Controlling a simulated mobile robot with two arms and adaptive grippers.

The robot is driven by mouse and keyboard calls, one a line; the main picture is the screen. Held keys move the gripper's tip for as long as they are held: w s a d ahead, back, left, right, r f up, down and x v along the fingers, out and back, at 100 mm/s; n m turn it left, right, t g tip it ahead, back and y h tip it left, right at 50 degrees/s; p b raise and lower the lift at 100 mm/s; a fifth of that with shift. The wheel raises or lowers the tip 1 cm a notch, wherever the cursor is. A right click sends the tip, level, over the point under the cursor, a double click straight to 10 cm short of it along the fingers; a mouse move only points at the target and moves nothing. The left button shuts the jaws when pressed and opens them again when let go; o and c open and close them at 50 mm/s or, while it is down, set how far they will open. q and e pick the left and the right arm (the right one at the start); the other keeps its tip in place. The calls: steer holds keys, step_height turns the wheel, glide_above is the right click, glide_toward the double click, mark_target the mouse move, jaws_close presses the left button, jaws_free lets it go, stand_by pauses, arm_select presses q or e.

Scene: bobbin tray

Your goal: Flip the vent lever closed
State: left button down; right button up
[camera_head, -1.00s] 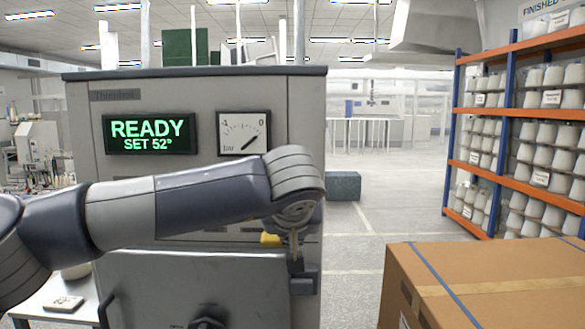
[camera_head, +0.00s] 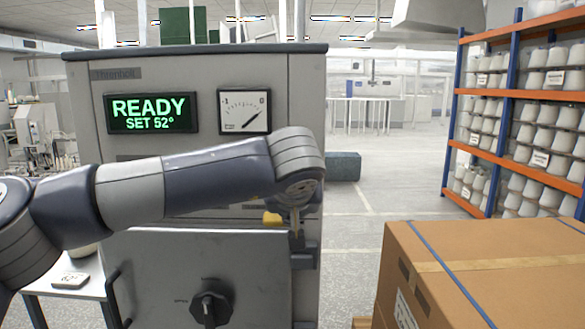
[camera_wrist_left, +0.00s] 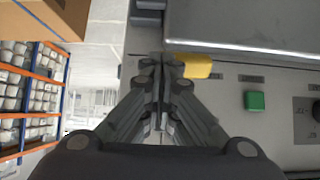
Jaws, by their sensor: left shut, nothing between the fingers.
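The vent lever appears to be the yellow handle (camera_head: 272,218) on the front of the grey machine, just above its lower door. In the left wrist view the yellow handle (camera_wrist_left: 192,66) lies immediately right of my fingertips. My left gripper (camera_head: 296,238) is shut and empty, pointing down at the machine's right front edge. In the left wrist view its closed fingertips (camera_wrist_left: 162,64) are beside the handle; I cannot tell whether they touch it. My forearm and wrist hide part of the panel around the lever. My right gripper is not in view.
The machine has a green READY display (camera_head: 151,113), a dial gauge (camera_head: 244,111), a black knob (camera_head: 211,304) and a lower door (camera_head: 165,255). A green button (camera_wrist_left: 254,101) shows in the wrist view. A cardboard box (camera_head: 490,265) stands at right, before a bobbin rack (camera_head: 515,110).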

arm_select(q)
steer(key=s+r+b, duration=0.2)
steer(key=s+r, duration=0.1)
steer(key=s, duration=0.9)
steer(key=shift+r, duration=0.2)
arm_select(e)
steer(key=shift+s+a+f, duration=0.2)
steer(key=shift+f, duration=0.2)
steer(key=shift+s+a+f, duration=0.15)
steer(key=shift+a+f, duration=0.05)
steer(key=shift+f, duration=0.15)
